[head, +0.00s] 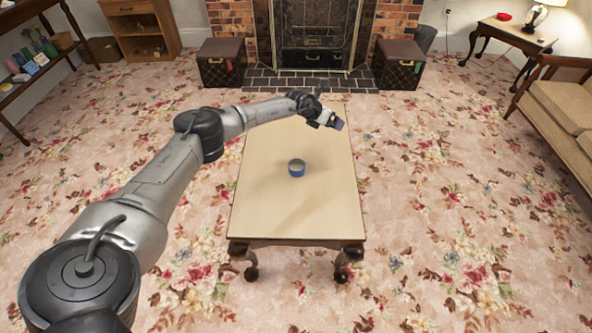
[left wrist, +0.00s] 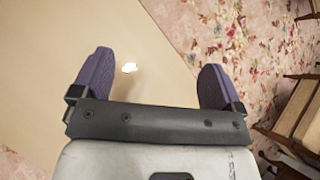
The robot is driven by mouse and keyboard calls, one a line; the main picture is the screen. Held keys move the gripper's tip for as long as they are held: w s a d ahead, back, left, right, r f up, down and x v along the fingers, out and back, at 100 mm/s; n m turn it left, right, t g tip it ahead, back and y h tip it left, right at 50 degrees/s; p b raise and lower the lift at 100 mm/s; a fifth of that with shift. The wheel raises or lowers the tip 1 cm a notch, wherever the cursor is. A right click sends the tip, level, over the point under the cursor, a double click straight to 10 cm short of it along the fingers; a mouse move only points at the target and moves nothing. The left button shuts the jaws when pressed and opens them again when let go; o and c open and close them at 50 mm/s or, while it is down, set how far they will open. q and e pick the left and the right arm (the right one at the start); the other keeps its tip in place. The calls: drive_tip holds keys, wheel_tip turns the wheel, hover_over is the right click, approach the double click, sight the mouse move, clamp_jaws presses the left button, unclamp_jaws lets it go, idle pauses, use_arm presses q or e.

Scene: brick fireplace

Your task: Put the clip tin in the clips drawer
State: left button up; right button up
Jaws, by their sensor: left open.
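The clip tin (head: 297,168), a small round tin with a blue side and a lighter top, stands upright near the middle of the pale table (head: 270,210). My left gripper (head: 338,124) is above the far right part of the table, beyond and to the right of the tin and apart from it. In the left wrist view its two purple fingers (left wrist: 157,68) are spread, with only tabletop and a bright glint between them; the tin is not visible there. A wooden cabinet (head: 152,22) with a drawer front stands at the back left. I cannot tell which drawer is for clips.
Two dark trunks (head: 222,62) (head: 398,64) with tags flank the brick fireplace (head: 232,16). A shelf with bottles stands at far left. A sofa (head: 565,105) and a side table with a lamp (head: 534,16) are at right. Floral carpet around the table is open.

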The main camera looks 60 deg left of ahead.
use_arm(q)
drive_tip(key=s+a+f+m+g, duration=0.1)
drive_tip(key=s+a+f+g, duration=0.1)
drive_tip(key=s+f+g, duration=0.3)
drive_tip(key=g, duration=0.4)
hover_over(297, 166)
drive_tip(key=s+d, duration=0.1)
drive_tip(key=d, duration=0.1)
drive_tip(key=shift+m, duration=0.4)
wheel_tip(297, 166, down, 9)
drive_tip(key=b, duration=0.4)
drive_tip(key=shift+s+r+b, duration=0.15)
drive_tip(key=shift+b, duration=0.25)
drive_tip(key=shift+a+f+b, duration=0.1)
drive_tip(key=shift+f+b, duration=0.75)
drive_tip(key=shift+f, duration=0.05)
wheel_tip(297, 166, down, 4)
drive_tip(key=b, duration=0.3)
drive_tip(key=shift+a+r, duration=0.1)
drive_tip(key=shift+r, duration=0.15)
use_arm(e)
wheel_tip(297, 166, down, 9)
drive_tip(key=shift+s, duration=0.15)
drive_tip(key=shift+f, duration=0.1)
